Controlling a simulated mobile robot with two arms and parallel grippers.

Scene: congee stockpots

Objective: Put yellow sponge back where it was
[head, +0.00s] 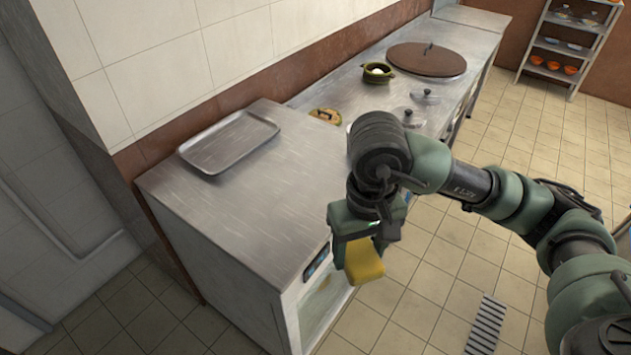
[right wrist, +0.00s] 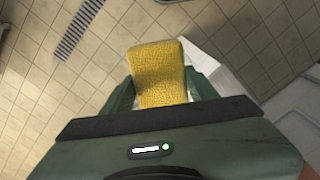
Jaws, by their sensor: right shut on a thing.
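The yellow sponge (head: 363,262) is held in my right gripper (head: 358,250), in front of the counter's right front edge and above the tiled floor. In the right wrist view the sponge (right wrist: 160,74) sits between the two green fingers of my right gripper (right wrist: 160,92), with floor tiles behind it. My left gripper is not in view.
A steel counter (head: 200,210) stands at the left with an empty metal tray (head: 230,142) on it. Farther back are a large brown lid (head: 427,60), a green pot (head: 378,73) and glass lids (head: 425,97). A shelf with bowls (head: 570,45) stands at the back right. A floor drain (head: 487,322) lies below.

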